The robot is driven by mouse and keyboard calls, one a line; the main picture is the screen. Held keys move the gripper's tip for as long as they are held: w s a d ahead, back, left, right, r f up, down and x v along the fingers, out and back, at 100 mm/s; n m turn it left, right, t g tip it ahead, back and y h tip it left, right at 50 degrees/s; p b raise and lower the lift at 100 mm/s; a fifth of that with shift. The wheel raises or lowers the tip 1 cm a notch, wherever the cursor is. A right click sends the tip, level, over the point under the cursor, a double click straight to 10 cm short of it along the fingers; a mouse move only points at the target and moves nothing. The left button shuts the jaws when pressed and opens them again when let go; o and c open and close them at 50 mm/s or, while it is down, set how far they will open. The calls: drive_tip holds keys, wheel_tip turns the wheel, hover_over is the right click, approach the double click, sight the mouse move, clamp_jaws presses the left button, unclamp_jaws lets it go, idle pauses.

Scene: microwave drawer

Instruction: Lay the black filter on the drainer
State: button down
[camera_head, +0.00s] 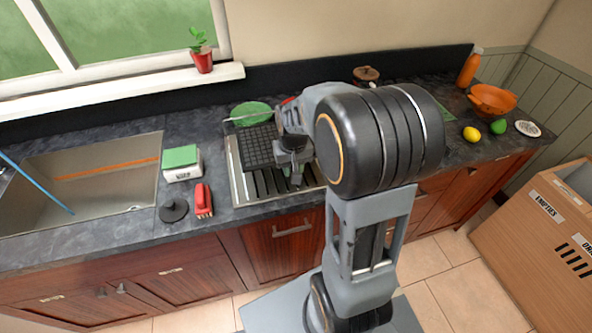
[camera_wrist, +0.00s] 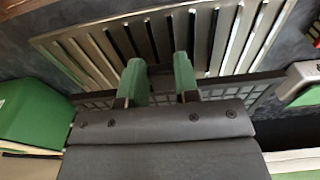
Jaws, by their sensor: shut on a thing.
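The black filter (camera_head: 257,146) is a flat dark panel with a grid pattern, tilted over the drainer in the head view. In the wrist view the filter (camera_wrist: 220,91) shows as a strip of grid behind the fingers. The drainer (camera_head: 243,187) is a metal tray with dark slots, set in the counter; its slats also show in the wrist view (camera_wrist: 85,57). My gripper (camera_wrist: 160,76) has green fingers and is shut on the filter, above the drainer. In the head view my gripper (camera_head: 297,178) partly hides the filter's right side and the drainer.
A sink (camera_head: 85,185) lies at the left. A scale-like box with a green top (camera_head: 181,163), a red object (camera_head: 203,200) and a black disc (camera_head: 173,210) stand left of the drainer. A green bowl (camera_head: 251,112) sits behind it. An orange bowl (camera_head: 492,101) is at the right.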

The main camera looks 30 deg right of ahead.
drive_tip(key=w+f, duration=0.1)
drive_tip(key=d+f, duration=0.1)
drive_tip(key=f, duration=0.1)
drive_tip(key=w+d+f, duration=0.1)
drive_tip(key=shift+w+d+f+p, duration=0.25)
drive_tip(key=shift+w+f+p, duration=0.05)
drive_tip(key=shift+f+p, duration=0.1)
drive_tip(key=shift+w+f, duration=0.1)
drive_tip(key=shift+f, duration=1.55)
drive_tip(key=c, duration=0.9)
unclamp_jaws()
drive_tip(key=shift+o, duration=0.2)
